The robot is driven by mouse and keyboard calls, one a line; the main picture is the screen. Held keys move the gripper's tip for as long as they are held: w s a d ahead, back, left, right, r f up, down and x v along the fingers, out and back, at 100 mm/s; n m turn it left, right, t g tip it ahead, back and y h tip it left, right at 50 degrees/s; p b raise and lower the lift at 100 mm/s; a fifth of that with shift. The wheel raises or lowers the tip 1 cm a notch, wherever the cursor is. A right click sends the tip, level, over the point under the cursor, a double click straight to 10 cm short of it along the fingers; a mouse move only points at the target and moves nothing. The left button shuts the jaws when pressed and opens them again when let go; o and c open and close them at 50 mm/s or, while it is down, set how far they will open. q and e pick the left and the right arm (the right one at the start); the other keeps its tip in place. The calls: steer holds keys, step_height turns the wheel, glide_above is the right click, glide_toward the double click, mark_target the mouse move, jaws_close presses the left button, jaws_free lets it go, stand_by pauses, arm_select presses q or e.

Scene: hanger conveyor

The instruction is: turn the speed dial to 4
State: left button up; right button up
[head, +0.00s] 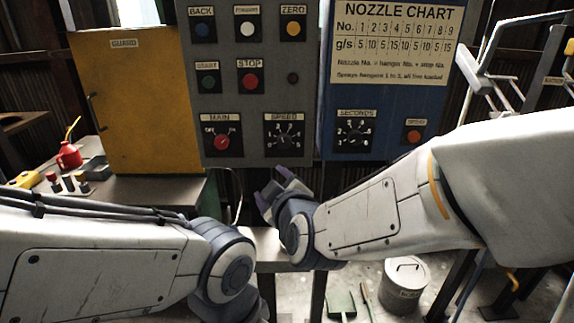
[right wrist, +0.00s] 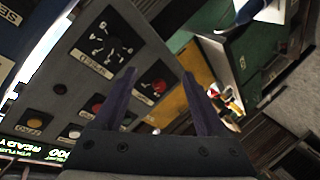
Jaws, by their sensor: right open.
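The speed dial (head: 284,141) is a dark knob on a black numbered plate, low on the grey control panel. It also shows in the right wrist view (right wrist: 104,42), rotated. Its pointer setting is too small to read. My right gripper (head: 272,186) is open and empty, below the speed dial and apart from the panel. In the right wrist view its two fingers (right wrist: 159,74) stand wide apart, with the red MAIN switch (right wrist: 159,86) showing between them and the speed dial up and to the left. My left arm shows at lower left, but its gripper is outside the view.
The red STOP button (head: 250,81) and green START button (head: 208,83) sit above the dials. A blue panel with a SECONDS dial (head: 355,133) adjoins on the right. A yellow guard (head: 130,100) stands left, near a red oil can (head: 69,155). Open space lies before the panel.

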mark_target(285, 144)
steer(key=w+d+t+h, duration=0.1)
steer(key=w, duration=0.3)
steer(key=w+d+r+t+h+b, duration=0.1)
steer(key=w, duration=0.4)
steer(key=w+d+r+t+h, duration=0.1)
steer(key=w, duration=0.3)
steer(key=shift+w+r+t+b, duration=0.1)
steer(key=shift+w+t+b, duration=0.05)
steer(key=shift+t+b, duration=0.2)
arm_select(q)
step_height(285, 144, down, 3)
steer(key=shift+r, duration=0.1)
arm_select(e)
steer(key=shift+a, duration=0.1)
jaws_close()
